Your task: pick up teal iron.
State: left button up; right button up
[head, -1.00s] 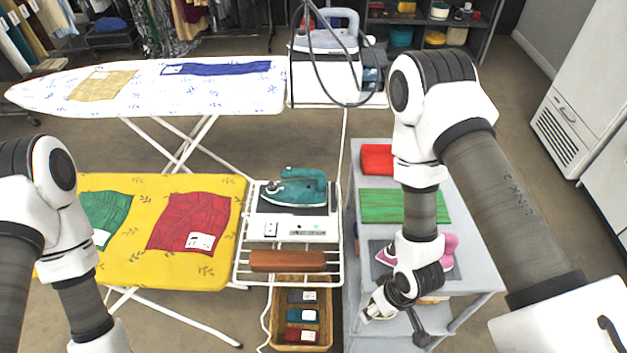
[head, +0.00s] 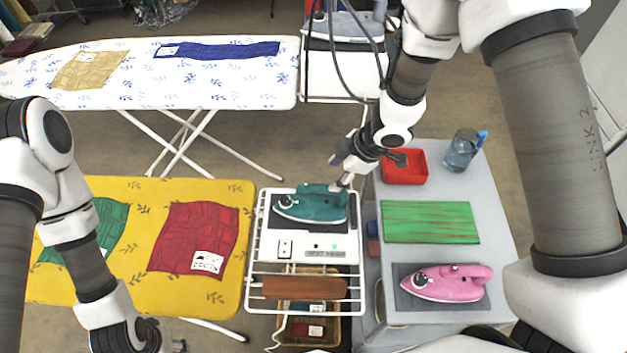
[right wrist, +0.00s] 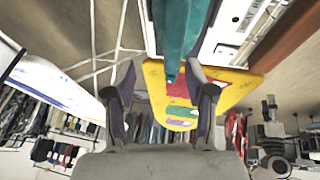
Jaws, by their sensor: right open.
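The teal iron (head: 310,204) sits on the dark pad of a white wire rack (head: 257,250), right of the yellow board. In the right wrist view the teal iron (right wrist: 176,35) shows at the top, just beyond the fingertips, partly cut off by the frame. My right gripper (head: 342,170) is open and empty at the iron's upper right end, close to it; I cannot tell whether it touches. Its two spread fingers also show in the right wrist view (right wrist: 160,68). My left gripper is low at the left, mostly cut off; its fingers are unclear.
A pink iron (head: 447,283), a green mat (head: 430,222), a red tray (head: 404,168) and a blue jug (head: 460,152) stand on the grey table at right. The yellow board (head: 150,190) holds folded cloths. A brown bar (head: 305,288) lies on the rack's front.

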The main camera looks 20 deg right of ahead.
aim_at(327, 189)
jog(key=shift+w+f, duration=0.25)
jog(key=shift+f, duration=0.2)
jog(key=s, duration=0.1)
jog(key=s+a+f, duration=0.1)
jog(key=shift+s+f+p, duration=0.3)
jog(key=w+f, duration=0.1)
jog(key=f, duration=0.1)
jog(key=w+a+f, duration=0.1)
jog(key=f, duration=0.1)
jog(key=shift+w+a, duration=0.1)
jog(key=shift+w, duration=0.2)
jog(key=shift+s+r, duration=0.15)
jog(key=shift+s, duration=0.05)
jog(key=shift+c, duration=0.7)
jog(key=shift+s+r, duration=0.15)
jog(key=shift+s, duration=0.05)
jog(key=c, duration=0.6)
jog(key=shift+s, duration=0.1)
grip_shut()
pick_arm(q)
jog(key=shift+s+r, duration=0.75)
jog(key=shift+s, duration=0.1)
pick_arm(e)
jog(key=shift+w, duration=0.2)
